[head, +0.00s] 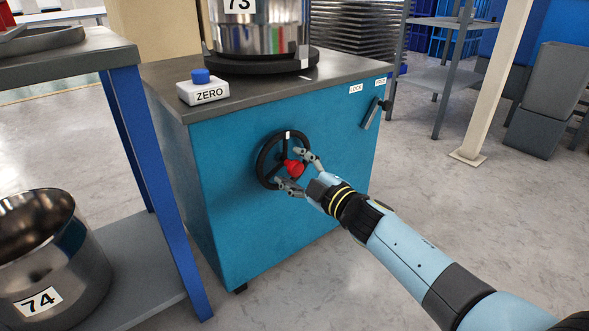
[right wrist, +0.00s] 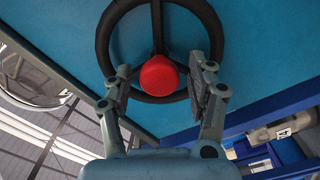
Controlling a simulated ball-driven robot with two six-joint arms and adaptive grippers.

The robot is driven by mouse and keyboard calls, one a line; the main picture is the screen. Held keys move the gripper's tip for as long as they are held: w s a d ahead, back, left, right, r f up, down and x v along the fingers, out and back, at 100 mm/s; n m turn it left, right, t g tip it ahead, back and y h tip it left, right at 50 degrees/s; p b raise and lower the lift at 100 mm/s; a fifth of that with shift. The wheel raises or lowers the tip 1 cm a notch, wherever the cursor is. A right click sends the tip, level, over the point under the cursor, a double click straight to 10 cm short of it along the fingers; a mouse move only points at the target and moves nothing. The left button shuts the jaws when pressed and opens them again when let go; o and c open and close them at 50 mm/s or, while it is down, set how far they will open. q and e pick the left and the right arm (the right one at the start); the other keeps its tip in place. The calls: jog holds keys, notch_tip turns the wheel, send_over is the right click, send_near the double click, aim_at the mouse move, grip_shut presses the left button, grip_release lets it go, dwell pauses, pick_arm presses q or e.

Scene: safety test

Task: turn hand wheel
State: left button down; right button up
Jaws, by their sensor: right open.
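The black hand wheel (head: 262,168) is mounted on the front of a blue cabinet (head: 225,220). It has a white mark at its top and a red knob (head: 294,168). My right gripper (head: 297,172) is open in front of the wheel, with its fingers on either side of the red knob. In the right wrist view, the red knob (right wrist: 159,77) sits between the fingertips of the gripper (right wrist: 160,85), and the wheel rim (right wrist: 104,40) shows behind. My left gripper is not in view.
A ZERO box with a blue button (head: 203,90) and a steel pot marked 73 (head: 257,35) stand on the cabinet top. A small lever (head: 371,113) is at the cabinet's upper right. A pot marked 74 (head: 45,255) is on a shelf at left.

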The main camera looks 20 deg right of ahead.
jog(key=v, duration=1.1)
jog(key=shift+s, duration=0.4)
jog(key=shift+d, duration=0.1)
